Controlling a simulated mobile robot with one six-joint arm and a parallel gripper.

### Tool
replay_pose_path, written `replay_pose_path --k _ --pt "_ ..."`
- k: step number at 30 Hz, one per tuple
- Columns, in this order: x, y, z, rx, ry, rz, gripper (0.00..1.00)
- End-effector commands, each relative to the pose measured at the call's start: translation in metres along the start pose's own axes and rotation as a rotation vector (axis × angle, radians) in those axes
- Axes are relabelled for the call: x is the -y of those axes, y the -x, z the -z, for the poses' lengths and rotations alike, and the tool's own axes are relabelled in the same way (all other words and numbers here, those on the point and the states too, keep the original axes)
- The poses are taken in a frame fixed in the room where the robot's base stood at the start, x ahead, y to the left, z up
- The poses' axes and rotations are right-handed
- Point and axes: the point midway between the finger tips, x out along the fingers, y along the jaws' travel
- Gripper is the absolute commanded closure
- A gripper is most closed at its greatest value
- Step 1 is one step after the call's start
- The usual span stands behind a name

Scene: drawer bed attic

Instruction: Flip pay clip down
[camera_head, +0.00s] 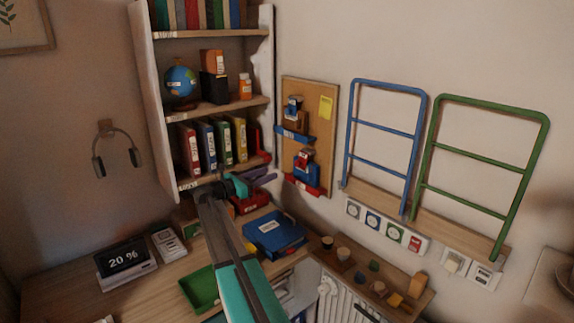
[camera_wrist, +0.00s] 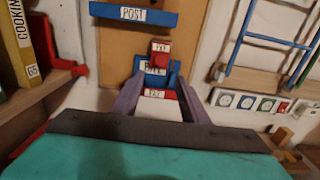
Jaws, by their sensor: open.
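On the cork board (camera_head: 321,122), a red piece (camera_head: 303,160) with a small white label stands above a blue part (camera_head: 308,174). A red bar (camera_head: 301,187) lies below them. In the wrist view the red piece (camera_wrist: 161,61), blue part (camera_wrist: 173,79) and a lower white label (camera_wrist: 153,94) line up between my fingers; the small lettering is hard to read. My gripper (camera_wrist: 160,76) is open, its purple-grey fingers either side of this stack; contact cannot be told. In the head view it (camera_head: 272,176) is left of the board's lower part.
A blue bar marked POST (camera_wrist: 133,13) is above on the board. The bookshelf (camera_head: 212,109) stands close on the left, its lower shelf near my gripper. A blue box (camera_head: 275,233) is on the desk below. Blue (camera_head: 384,129) and green (camera_head: 481,148) rails are at right.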

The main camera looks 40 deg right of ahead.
Motion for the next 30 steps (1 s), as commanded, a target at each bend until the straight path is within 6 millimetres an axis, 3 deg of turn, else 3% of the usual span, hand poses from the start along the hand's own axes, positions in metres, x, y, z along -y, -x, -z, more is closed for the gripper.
replay_pose_path --k 14,30 --pt "-0.003 -0.004 -0.001 0.0 0.0 -0.005 0.6" --pt "-0.004 -0.071 -0.002 0.0 0.001 -0.004 0.6"
